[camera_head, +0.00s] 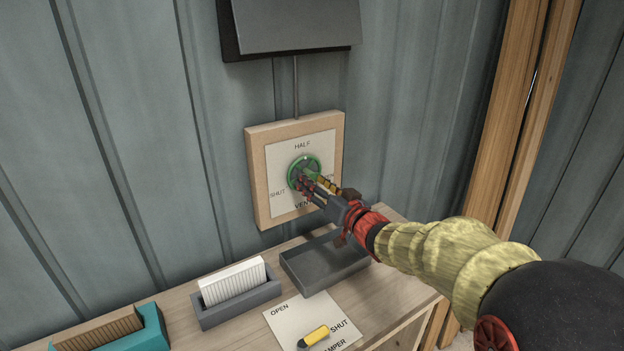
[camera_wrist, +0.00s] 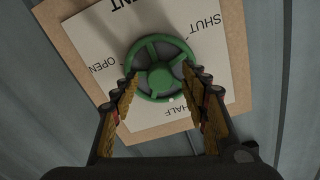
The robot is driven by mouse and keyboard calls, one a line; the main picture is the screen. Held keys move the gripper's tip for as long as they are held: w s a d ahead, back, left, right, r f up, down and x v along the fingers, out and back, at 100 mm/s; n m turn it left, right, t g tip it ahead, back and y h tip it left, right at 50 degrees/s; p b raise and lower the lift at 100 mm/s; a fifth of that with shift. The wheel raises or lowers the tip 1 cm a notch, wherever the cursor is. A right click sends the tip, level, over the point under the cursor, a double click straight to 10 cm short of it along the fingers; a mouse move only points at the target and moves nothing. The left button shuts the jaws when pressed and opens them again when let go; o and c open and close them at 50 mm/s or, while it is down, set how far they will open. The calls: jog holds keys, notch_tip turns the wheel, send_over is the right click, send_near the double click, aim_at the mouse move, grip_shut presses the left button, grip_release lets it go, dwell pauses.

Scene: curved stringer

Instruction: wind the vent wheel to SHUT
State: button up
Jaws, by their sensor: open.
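The green vent wheel (camera_head: 305,160) is mounted on a white label card on a wooden wall panel. HALF is printed above it, SHUT to its left and OPEN to its right, partly hidden by my gripper. In the wrist view the wheel (camera_wrist: 160,78) appears upside down, with spokes and a round hub. A small pale mark shows on its rim on the HALF side. My gripper (camera_head: 308,184) is open in front of the wheel. In the wrist view its fingers (camera_wrist: 161,82) are spread to either side of the lower rim; I cannot tell whether they touch it.
Below the panel is a wooden bench top with a grey tray (camera_head: 325,262), a grey holder (camera_head: 236,304) of white cards, a teal holder (camera_head: 150,330) and a damper card with a yellow-handled lever (camera_head: 316,335). A dark box (camera_head: 295,25) hangs above. A wooden post (camera_head: 510,120) stands right.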

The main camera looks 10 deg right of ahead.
jog(key=shift+w+a, duration=0.2)
jog(key=shift+w, duration=0.4)
jog(key=c, duration=0.3)
jog(key=c, duration=0.8)
jog(key=shift+c, duration=0.3)
